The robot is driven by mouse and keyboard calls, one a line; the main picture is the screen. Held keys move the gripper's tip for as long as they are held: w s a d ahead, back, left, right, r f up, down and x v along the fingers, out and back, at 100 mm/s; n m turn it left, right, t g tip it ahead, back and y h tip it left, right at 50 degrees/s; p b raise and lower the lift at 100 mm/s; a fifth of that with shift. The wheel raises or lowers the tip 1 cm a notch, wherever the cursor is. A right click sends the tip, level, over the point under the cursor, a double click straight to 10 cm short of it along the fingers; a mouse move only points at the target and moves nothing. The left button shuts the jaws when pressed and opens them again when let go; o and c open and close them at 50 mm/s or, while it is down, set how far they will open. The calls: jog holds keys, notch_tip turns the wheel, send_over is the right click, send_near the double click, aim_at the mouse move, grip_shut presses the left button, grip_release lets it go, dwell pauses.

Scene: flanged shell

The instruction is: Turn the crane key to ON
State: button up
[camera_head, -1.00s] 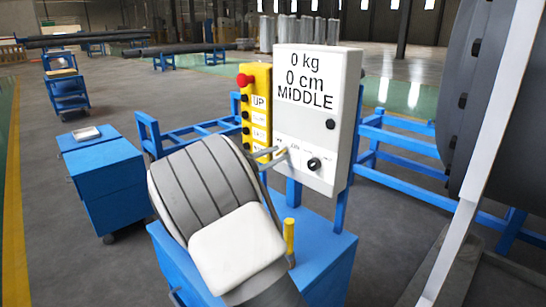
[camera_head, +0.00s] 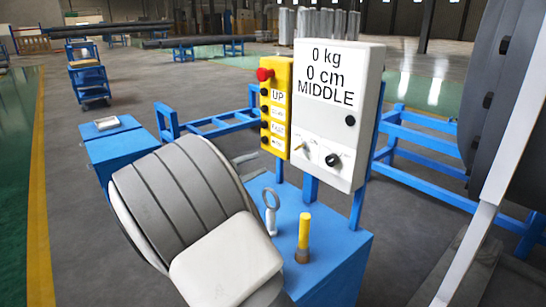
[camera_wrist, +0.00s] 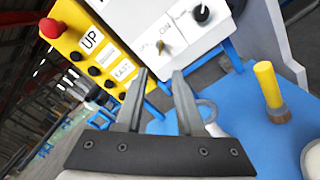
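The crane key (camera_head: 309,147) is a small brass-coloured piece on the lower left of the white control box (camera_head: 338,115). In the wrist view the key (camera_wrist: 166,46) sits beside a small ON label; its exact setting is hard to read. My gripper (camera_wrist: 160,73) is open and empty, with its two dark fingers apart and their tips short of the box, below the key in the picture. In the head view my grey arm hides most of the gripper; finger parts (camera_head: 246,160) show left of the box. The box display reads 0 kg, 0 cm, MIDDLE.
A black knob (camera_head: 332,160) is right of the key. A yellow button pendant (camera_head: 275,108) with a red button stands at the box's left. On the blue cart (camera_head: 335,250) stand a grey ring-topped piece (camera_head: 271,212) and a yellow-handled brush (camera_head: 303,238). A blue cabinet (camera_head: 113,150) is at left.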

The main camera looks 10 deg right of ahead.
jog(key=shift+v, duration=2.3)
jog(key=s+d+r+m+g+y+p, duration=0.1)
jog(key=s+d+m+g+y+p, duration=0.2)
jog(key=s+d, duration=0.4)
jog(key=s+d+r+m+g+y, duration=0.1)
jog(key=s+d+m+g+y, duration=0.25)
jog(key=d, duration=0.55)
jog(key=s+r+m+t+y+p, duration=0.2)
jog(key=s+m+y, duration=0.6)
jog(key=s, duration=1.1)
notch_tip(320, 180, up, 2)
jog(key=shift+s+a+r+m+p, duration=0.1)
jog(key=shift+s+a+m+p, duration=0.15)
jog(key=shift+m+p, duration=0.7)
